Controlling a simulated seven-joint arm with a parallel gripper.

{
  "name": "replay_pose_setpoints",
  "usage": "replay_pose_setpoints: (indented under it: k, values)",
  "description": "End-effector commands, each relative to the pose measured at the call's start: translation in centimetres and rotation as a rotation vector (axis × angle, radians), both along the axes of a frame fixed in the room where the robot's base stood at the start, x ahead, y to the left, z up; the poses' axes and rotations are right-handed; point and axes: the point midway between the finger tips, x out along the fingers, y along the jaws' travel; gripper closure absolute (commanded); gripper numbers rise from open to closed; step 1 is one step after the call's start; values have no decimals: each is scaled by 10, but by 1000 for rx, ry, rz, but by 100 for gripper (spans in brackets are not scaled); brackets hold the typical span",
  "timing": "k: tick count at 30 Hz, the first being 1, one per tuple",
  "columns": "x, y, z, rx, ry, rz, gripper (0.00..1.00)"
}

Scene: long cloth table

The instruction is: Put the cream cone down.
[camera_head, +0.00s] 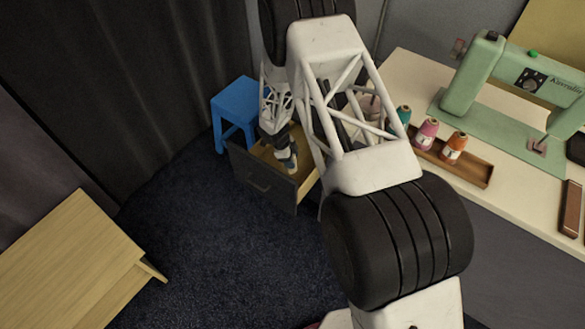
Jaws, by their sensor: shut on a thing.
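My gripper (287,160) points down into the open drawer (266,187) below the table's left end. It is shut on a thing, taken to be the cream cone. The cone is hidden or too small to make out between the dark fingers, and I cannot tell whether it touches the drawer floor. The drawer has a dark front and a yellowish wooden inside.
A blue stool (236,108) stands just behind the drawer. The table (405,75) holds a wooden tray (470,173) with teal (404,115), pink (427,133) and orange (453,148) cones, and a green sewing machine (475,75). A wooden bench (75,260) is at lower left.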

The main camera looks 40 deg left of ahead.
Motion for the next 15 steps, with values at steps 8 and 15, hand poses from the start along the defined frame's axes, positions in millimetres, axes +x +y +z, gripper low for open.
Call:
replay_pose_setpoints:
  k: [8, 15]
  values:
    - [-1, -1, -32, -3, 2, 1, 74]
    - [0, 0, -45, -1, 0, 1, 74]
